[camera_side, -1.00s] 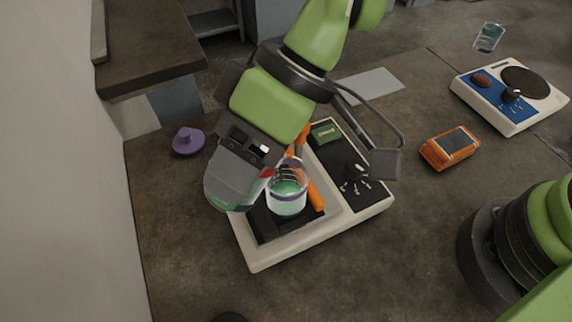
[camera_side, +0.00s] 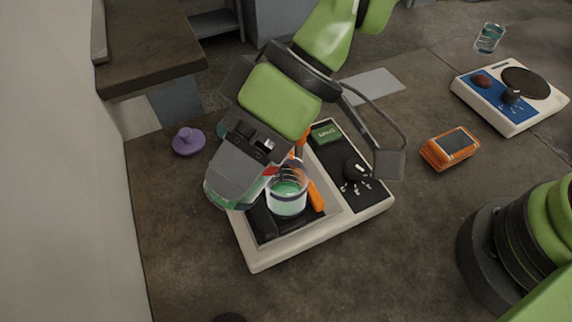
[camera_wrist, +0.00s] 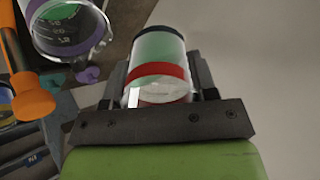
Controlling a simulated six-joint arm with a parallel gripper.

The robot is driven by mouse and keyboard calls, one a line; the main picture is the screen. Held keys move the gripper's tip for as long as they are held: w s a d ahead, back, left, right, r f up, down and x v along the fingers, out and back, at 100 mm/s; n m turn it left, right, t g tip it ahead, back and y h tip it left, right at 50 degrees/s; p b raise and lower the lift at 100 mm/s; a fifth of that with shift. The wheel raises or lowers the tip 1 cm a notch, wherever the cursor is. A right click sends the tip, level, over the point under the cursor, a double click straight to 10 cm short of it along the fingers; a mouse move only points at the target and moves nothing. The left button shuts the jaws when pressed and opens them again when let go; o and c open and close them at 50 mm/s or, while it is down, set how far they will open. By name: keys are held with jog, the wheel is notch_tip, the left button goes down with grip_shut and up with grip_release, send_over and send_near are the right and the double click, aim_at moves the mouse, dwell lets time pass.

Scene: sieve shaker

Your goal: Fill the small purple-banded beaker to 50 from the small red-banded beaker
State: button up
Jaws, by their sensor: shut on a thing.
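The small purple-banded beaker (camera_side: 287,200) stands upright on the black platform of the shaker in the side view, with green liquid in it. It also shows at the upper left of the wrist view (camera_wrist: 68,28), with its graduations partly visible; I cannot read the level. My gripper (camera_wrist: 158,97) is shut on the small red-banded beaker (camera_wrist: 156,72), which still holds green liquid. In the side view the gripper (camera_side: 240,176) is tilted just left of the purple-banded beaker, and the red-banded beaker is mostly hidden by it.
The white-edged shaker (camera_side: 340,217) has a dial and orange clamp parts (camera_side: 315,195) by the purple-banded beaker. A purple stopper-like object (camera_side: 188,141) lies left. An orange device (camera_side: 450,148) and a blue-panelled hotplate (camera_side: 508,97) stand right. The front table is mostly clear.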

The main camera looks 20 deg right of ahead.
jog(key=shift+d+r+g+y+b, duration=0.15)
jog(key=shift+r+y+b, duration=0.3)
jog(key=shift+y, duration=0.7)
jog(key=shift+d+r+g+y+b, duration=0.15)
jog(key=shift+r+y+b, duration=0.25)
jog(key=shift+y, duration=0.75)
dwell(5.0)
jog(key=shift+a+f+h, duration=0.25)
jog(key=shift+f+h, duration=0.05)
jog(key=shift+h, duration=0.8)
jog(key=shift+f+h, duration=0.4)
jog(key=shift+h, duration=0.4)
